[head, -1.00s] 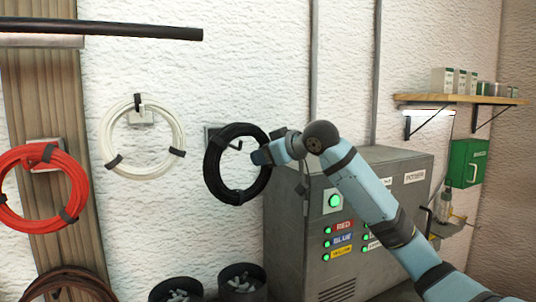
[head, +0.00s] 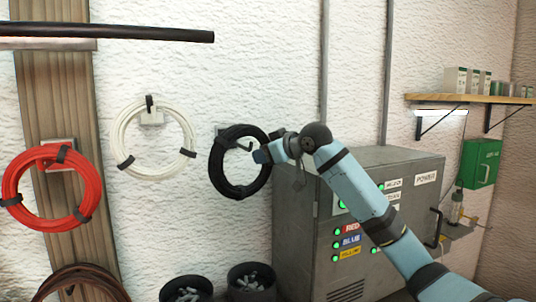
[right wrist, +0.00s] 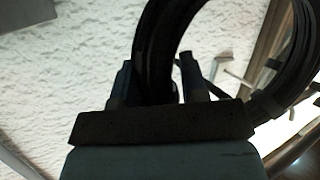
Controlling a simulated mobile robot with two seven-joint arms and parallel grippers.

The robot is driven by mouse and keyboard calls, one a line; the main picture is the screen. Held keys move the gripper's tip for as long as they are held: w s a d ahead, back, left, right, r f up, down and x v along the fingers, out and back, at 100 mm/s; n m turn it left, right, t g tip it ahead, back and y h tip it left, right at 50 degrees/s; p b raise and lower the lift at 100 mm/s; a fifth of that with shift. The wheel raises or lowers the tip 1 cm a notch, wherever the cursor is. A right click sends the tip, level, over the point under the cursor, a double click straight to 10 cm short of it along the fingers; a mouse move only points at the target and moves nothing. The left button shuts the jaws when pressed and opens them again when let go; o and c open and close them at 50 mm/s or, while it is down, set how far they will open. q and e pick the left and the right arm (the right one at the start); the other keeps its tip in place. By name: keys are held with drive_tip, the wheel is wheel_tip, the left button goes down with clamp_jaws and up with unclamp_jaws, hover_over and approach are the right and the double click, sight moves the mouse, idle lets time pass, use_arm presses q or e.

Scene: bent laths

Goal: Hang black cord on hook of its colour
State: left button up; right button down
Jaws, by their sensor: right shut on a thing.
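The black cord (head: 219,176) is a round coil held upright in front of the white wall in the head view. My right gripper (head: 264,154) is shut on the coil's right side. In the right wrist view the coil (right wrist: 153,45) passes between the fingers (right wrist: 158,90). A grey plate (head: 220,130) sits on the wall behind the coil's upper left. A dark hook (head: 245,147) shows inside the ring's opening. Whether the hook passes through the ring or stays behind it, I cannot tell. My left gripper is not in view.
A white coil (head: 183,134) and a red coil (head: 92,188) hang to the left. A grey cabinet (head: 300,225) stands below and right of my gripper. Two dark bins (head: 252,290) stand below the black cord. A shelf (head: 470,99) is at the right.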

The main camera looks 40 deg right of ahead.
drive_tip(key=shift+w+d+f, duration=0.1)
drive_tip(key=shift+w+f, duration=0.15)
drive_tip(key=shift+w, duration=0.15)
drive_tip(key=shift+w+d+f, duration=0.1)
drive_tip(key=shift+w+f, duration=0.15)
drive_tip(key=shift+f, duration=0.1)
drive_tip(key=shift+w+f, duration=0.1)
drive_tip(key=shift+f, duration=0.35)
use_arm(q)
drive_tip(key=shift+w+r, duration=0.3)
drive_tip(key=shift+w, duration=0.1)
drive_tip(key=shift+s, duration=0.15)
use_arm(e)
drive_tip(key=shift+f, duration=0.1)
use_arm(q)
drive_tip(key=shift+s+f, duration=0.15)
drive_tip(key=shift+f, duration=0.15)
use_arm(e)
drive_tip(key=shift+f, duration=0.1)
drive_tip(key=c, duration=0.6)
unclamp_jaws()
drive_tip(key=shift+o, duration=0.2)
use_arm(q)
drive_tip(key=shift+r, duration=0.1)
